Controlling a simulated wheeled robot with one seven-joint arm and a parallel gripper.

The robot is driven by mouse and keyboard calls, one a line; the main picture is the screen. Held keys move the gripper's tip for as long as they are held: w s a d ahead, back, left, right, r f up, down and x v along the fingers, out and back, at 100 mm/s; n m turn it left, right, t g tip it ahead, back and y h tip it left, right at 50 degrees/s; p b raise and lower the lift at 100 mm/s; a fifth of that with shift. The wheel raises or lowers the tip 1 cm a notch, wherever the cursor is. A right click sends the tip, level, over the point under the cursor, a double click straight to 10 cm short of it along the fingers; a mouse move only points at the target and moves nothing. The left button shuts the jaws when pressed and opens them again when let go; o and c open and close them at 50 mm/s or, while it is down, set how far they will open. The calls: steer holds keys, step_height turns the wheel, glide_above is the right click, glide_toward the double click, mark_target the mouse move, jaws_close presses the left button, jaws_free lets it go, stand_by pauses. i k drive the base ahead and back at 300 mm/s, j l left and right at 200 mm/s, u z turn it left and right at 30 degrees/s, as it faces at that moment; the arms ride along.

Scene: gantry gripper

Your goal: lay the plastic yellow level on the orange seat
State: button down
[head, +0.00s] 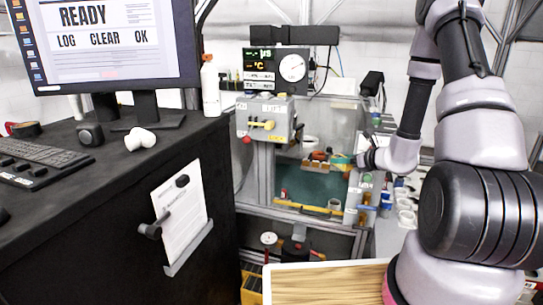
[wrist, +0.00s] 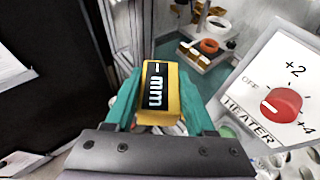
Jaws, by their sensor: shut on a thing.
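The yellow level (wrist: 172,92), a small yellow block with a black "mm" label, is between the teal fingers of my gripper (wrist: 160,78) in the wrist view. My gripper is shut on it, with the label facing the camera. An orange ring-shaped seat (wrist: 209,46) shows beyond the level, up and to the right, apart from it. In the head view my gripper (head: 341,160) is small, at the back near the machine. The level is too small there to make out surely.
A white heater panel with a red knob (wrist: 281,103) stands close on the right in the wrist view. A white ring (wrist: 217,22) is behind the orange seat. In the head view, a black desk (head: 110,190) with a monitor (head: 110,45) fills the left.

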mark_target(318, 154)
steer(key=j+u, duration=0.1)
steer(key=u, duration=0.15)
steer(key=i+j+u, duration=0.1)
steer(key=u, duration=0.2)
steer(key=i+j+z, duration=0.2)
steer(key=j+z, duration=0.2)
steer(key=i+j+z, duration=0.25)
steer(key=z, duration=0.15)
steer(key=i+j+z, duration=0.3)
steer(key=z, duration=0.15)
steer(key=i, duration=0.25)
